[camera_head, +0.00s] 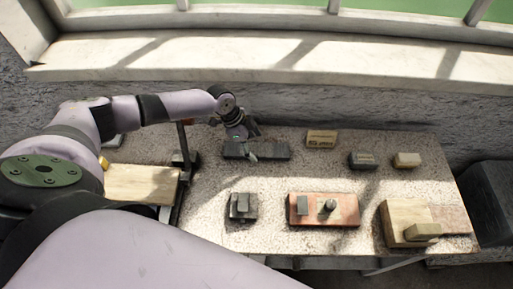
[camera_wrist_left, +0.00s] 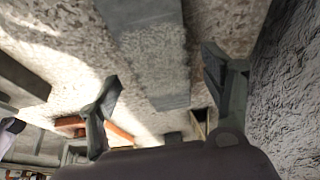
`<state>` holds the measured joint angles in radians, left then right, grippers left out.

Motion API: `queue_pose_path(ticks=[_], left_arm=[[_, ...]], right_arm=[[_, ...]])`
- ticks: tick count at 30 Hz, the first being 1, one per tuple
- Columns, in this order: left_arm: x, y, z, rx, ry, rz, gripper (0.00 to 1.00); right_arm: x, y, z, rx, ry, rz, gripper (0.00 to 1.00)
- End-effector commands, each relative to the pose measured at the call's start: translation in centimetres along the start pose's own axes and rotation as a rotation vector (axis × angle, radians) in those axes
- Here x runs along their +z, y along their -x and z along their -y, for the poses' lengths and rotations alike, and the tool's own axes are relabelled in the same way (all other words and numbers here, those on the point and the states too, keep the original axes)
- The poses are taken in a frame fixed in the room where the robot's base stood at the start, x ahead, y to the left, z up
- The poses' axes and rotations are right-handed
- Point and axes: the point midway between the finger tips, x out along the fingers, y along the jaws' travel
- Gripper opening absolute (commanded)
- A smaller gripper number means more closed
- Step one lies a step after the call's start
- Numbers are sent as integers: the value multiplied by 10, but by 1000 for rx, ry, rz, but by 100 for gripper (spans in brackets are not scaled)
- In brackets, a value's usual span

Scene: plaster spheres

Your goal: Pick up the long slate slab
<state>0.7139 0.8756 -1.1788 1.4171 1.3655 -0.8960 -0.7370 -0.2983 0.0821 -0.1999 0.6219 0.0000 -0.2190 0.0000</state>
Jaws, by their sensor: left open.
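The long slate slab (camera_head: 276,151) is a dark grey bar lying flat near the back of the stone table, just left of the middle. My left gripper (camera_head: 249,145) is over its left part, with a finger in front of the slab. In the left wrist view a long grey slab (camera_wrist_left: 155,55) runs between the two spread fingers of my left gripper (camera_wrist_left: 162,67). The gripper is open and empty. Whether the fingers touch the slab cannot be told. My right gripper is not in view.
Right of the slab are a tan lettered block (camera_head: 321,138), a dark block (camera_head: 363,160) and a cream block (camera_head: 407,159). In front are a small dark block (camera_head: 241,207), a reddish board (camera_head: 345,208) and a wooden block (camera_head: 403,218). A wall stands close behind.

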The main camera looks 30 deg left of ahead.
Motion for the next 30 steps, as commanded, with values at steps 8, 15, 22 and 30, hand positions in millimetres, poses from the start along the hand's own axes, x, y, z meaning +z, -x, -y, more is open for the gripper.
queue_pose_path(ticks=[8, 15, 22, 30], left_arm=[[0, -17, 0, 0, 0, -1, 73], [0, -17, 0, 0, 0, -1, 65], [0, -16, 0, 0, 0, -1, 50], [0, -16, 0, -1, 0, -1, 32]], right_arm=[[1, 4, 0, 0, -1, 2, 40], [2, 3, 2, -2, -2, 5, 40], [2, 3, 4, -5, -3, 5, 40], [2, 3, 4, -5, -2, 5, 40]])
